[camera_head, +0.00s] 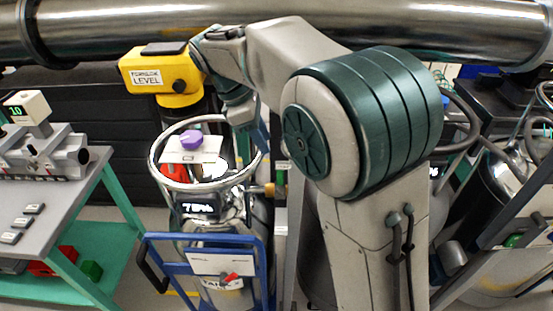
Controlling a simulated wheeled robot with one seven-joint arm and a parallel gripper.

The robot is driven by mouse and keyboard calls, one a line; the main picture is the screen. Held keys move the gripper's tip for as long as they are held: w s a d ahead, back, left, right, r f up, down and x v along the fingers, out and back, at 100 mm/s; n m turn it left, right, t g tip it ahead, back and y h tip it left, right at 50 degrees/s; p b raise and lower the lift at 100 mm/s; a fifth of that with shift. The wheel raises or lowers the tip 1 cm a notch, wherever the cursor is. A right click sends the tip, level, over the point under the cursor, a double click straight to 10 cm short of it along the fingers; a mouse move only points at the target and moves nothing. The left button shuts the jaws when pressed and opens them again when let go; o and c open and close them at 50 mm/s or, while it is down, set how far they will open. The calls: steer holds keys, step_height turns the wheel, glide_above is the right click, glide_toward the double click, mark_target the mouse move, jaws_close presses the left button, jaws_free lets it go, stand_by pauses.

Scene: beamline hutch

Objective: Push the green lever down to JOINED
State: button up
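I cannot make out a green lever or a JOINED label for certain. A small green piece (513,240) shows at the far right beside a grey rail, too small to identify. My gripper (243,112) hangs at the end of my arm, above the right side of the silver dewar (190,210) with a ring around its top. The gripper's fingertips are not clear, and I cannot tell whether they are open or shut. My own arm hides much of the middle and right.
A yellow level instrument (160,77) stands behind the dewar. A blue trolley frame (205,242) surrounds the dewar. A grey bench (60,205) with green legs stands at the left. A large steel pipe (150,25) crosses the top. Cables and equipment crowd the right.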

mark_target(280, 166)
steer(key=x, duration=0.8)
steer(key=shift+c, duration=0.3)
jaws_close()
